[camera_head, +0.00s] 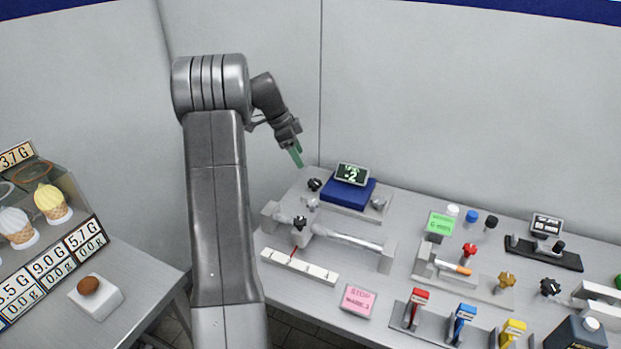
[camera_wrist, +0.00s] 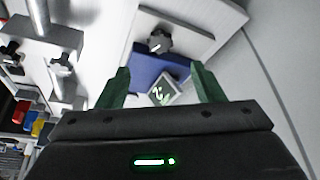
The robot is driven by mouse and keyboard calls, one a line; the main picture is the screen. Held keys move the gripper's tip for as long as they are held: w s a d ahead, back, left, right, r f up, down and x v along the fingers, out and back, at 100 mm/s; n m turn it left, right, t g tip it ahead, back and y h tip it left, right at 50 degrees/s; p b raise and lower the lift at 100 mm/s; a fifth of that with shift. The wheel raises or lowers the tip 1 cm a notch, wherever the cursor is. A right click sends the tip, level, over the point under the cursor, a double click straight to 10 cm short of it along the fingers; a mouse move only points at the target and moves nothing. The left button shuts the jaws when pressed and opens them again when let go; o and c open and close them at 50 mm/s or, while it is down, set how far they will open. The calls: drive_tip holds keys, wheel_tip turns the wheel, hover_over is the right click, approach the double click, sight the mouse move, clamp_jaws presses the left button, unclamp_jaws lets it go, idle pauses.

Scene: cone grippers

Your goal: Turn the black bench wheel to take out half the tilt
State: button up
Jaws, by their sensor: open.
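A black star-shaped wheel (camera_head: 315,184) sits at the left end of a blue platform (camera_head: 347,194) at the back of the bench. In the wrist view the wheel (camera_wrist: 158,41) is beyond the fingertips, with a pale mark on its hub. A small display (camera_head: 352,174) on the platform reads LEVEL and what looks like -2. My gripper (camera_head: 296,153), with green fingers, is open and empty above and left of the wheel, touching nothing.
A rail with a black knob (camera_head: 300,222) and a white scale (camera_head: 299,267) lie in front. A pink STOP note (camera_head: 357,301) and coloured clamps stand nearer the front. Another black knob (camera_head: 551,287) is far right. The wall rises close behind the platform.

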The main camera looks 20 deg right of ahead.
sight(313, 182)
drive_tip(key=p+x, duration=0.1)
drive_tip(key=x, duration=0.9)
